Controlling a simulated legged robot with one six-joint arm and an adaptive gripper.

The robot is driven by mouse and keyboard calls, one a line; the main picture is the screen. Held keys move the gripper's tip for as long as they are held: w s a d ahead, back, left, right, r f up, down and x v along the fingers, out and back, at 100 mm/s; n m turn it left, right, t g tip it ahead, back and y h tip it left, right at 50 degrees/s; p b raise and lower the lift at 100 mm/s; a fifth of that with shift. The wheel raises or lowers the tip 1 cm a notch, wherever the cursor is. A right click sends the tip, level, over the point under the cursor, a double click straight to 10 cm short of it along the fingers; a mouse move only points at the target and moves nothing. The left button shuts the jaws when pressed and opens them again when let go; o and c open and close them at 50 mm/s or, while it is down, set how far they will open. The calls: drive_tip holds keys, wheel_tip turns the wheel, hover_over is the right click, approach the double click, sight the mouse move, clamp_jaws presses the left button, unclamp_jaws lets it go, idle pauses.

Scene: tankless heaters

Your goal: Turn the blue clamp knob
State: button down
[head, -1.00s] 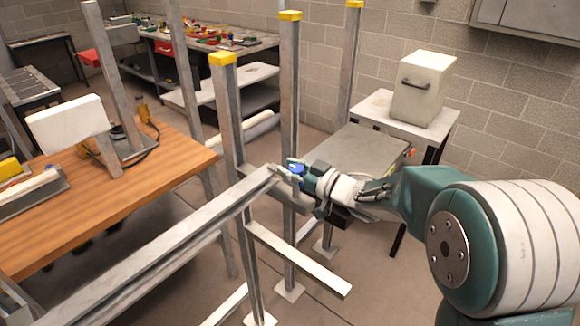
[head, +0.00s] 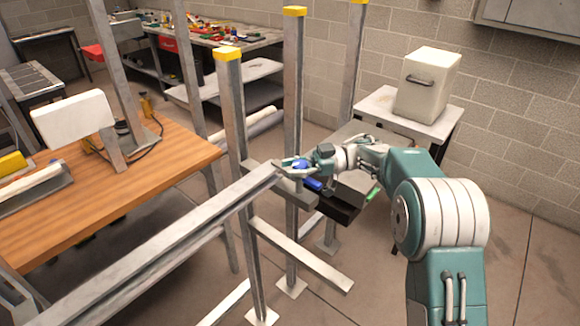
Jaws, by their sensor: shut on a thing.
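The blue clamp knob (head: 300,164) sits at the metal frame, near the upright post and the end of the long horizontal beam. My gripper (head: 297,166) is at the knob, with its fingers around it and shut on it. The gripper reaches in from the right and hides part of the knob. A second blue piece (head: 313,184) shows just below the gripper; I cannot tell what it belongs to.
Metal posts with yellow caps (head: 228,53) and a long beam (head: 150,245) stand around the gripper. A dark tray-like part (head: 340,208) lies just below it. A wooden bench (head: 110,200) is at left. A white box (head: 427,84) stands on a table behind.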

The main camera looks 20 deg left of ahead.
drive_tip(key=shift+d+r+n+g+h, duration=0.1)
drive_tip(key=shift+d+n+g+h, duration=0.1)
drive_tip(key=shift+n+g+h, duration=0.8)
drive_tip(key=shift+g, duration=0.4)
drive_tip(key=c, duration=0.5)
unclamp_jaws()
drive_tip(key=shift+w, duration=0.1)
drive_tip(key=shift+a, duration=0.1)
